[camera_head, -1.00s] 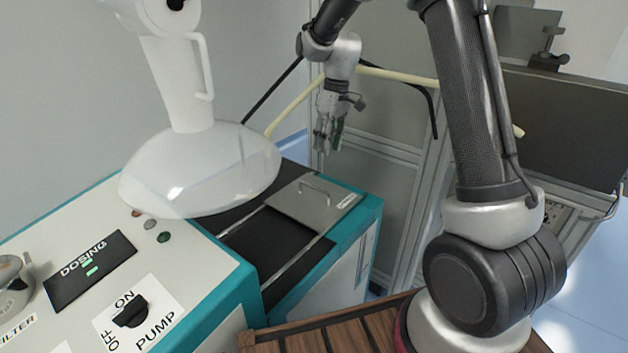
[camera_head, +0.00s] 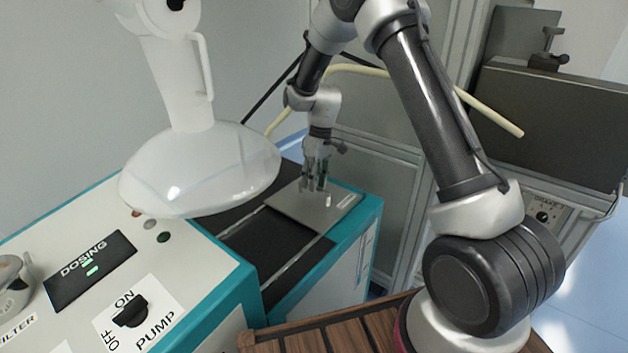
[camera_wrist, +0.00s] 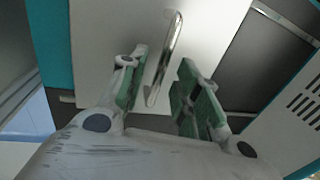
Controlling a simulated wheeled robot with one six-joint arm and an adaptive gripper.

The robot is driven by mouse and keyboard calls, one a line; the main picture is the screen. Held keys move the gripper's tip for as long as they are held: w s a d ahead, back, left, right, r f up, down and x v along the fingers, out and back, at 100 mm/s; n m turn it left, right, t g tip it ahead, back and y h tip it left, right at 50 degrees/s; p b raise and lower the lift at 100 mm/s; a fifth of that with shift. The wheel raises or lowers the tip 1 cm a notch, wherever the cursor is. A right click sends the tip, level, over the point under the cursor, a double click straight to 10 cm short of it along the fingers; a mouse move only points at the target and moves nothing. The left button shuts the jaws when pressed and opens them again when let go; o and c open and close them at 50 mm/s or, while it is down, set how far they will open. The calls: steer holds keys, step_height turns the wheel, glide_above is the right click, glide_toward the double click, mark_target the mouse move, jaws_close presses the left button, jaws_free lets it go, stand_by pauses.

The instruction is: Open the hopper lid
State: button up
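The hopper lid (camera_head: 300,211) is a flat grey metal plate lying level on the far end of the teal-edged machine. It also shows in the wrist view (camera_wrist: 98,45). Its bar handle (camera_wrist: 170,50) is a shiny rod, seen in the wrist view between my gripper's fingers; my gripper hides it in the head view. My gripper (camera_head: 316,188) points down over the lid. In the wrist view its two green-padded fingers (camera_wrist: 158,92) are apart, one on each side of the handle's near end, with gaps visible.
A dark recessed panel (camera_head: 268,243) with metal rails lies beside the lid. A large white lamp-like hood (camera_head: 200,172) stands close at the left. A control panel with a pump switch (camera_head: 130,312) is at the front left. A metal frame (camera_head: 375,165) stands behind.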

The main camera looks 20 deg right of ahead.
jaws_close()
steer(key=shift+a, duration=0.1)
steer(key=s+a, duration=0.2)
steer(key=a, duration=0.1)
steer(key=s+a, duration=0.5)
steer(key=a, duration=0.2)
steer(key=shift+s+a, duration=0.1)
steer(key=shift+s, duration=0.15)
jaws_free()
step_height(320, 180, up, 12)
steer(key=w+d, duration=0.1)
steer(key=d, duration=0.1)
steer(key=shift+w, duration=0.2)
steer(key=shift+f, duration=0.1)
steer(key=shift+c, duration=0.5)
